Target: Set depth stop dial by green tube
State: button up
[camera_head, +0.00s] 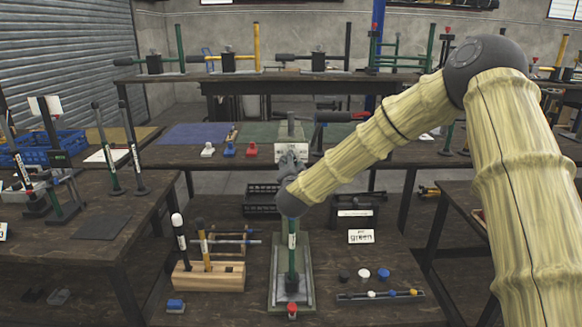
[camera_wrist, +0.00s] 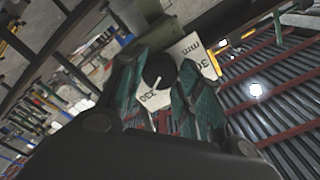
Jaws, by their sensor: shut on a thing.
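The depth stop dial is a round black knob (camera_wrist: 159,72) with a white pointer line, on a white scale plate (camera_wrist: 196,58) with millimetre numbers; "30 mm" and "330" can be read in part. My gripper (camera_wrist: 161,88) has its two teal fingers shut on the knob from both sides. In the head view my gripper (camera_head: 291,163) reaches the white plate (camera_head: 288,152) on the press and hides the knob. Below it a green tube (camera_head: 293,252) with a white label stands upright on the press base (camera_head: 276,290). A card (camera_head: 361,237) reading "green" stands behind the base to the right.
A wooden block (camera_head: 208,281) with upright handles stands left of the press base. Small blocks (camera_head: 229,150) sit on the table behind.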

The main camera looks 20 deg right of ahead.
jog(key=shift+d, duration=0.1)
jog(key=o, duration=1.1)
jog(key=shift+c, duration=0.2)
jog(key=v, duration=1.2)
